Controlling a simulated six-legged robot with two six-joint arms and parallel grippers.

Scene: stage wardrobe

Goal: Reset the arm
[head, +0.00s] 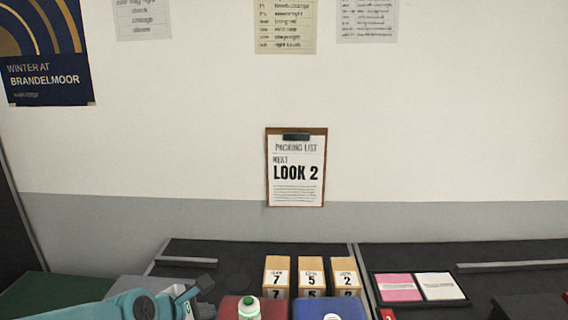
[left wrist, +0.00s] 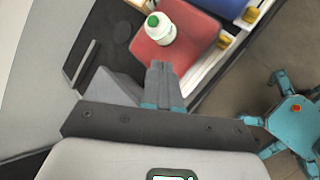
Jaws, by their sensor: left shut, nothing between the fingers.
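My left arm comes in at the lower left of the head view, teal with grey parts. Its gripper (head: 188,294) is at the bottom left, over the dark counter and left of a red case. In the left wrist view the fingers of my left gripper (left wrist: 160,72) are together with nothing between them. They point towards the red case (left wrist: 178,45), which has a white bottle with a green cap (left wrist: 160,28) on it. The bottle also shows in the head view (head: 249,309). My right gripper is in neither view.
Several numbered boxes (head: 311,272) stand on the counter (head: 215,249), behind a blue case (head: 310,312). Pink and white cards (head: 399,288) lie to the right. A clipboard reading "LOOK 2" (head: 296,168) hangs on the wall. The counter's back left has bare room.

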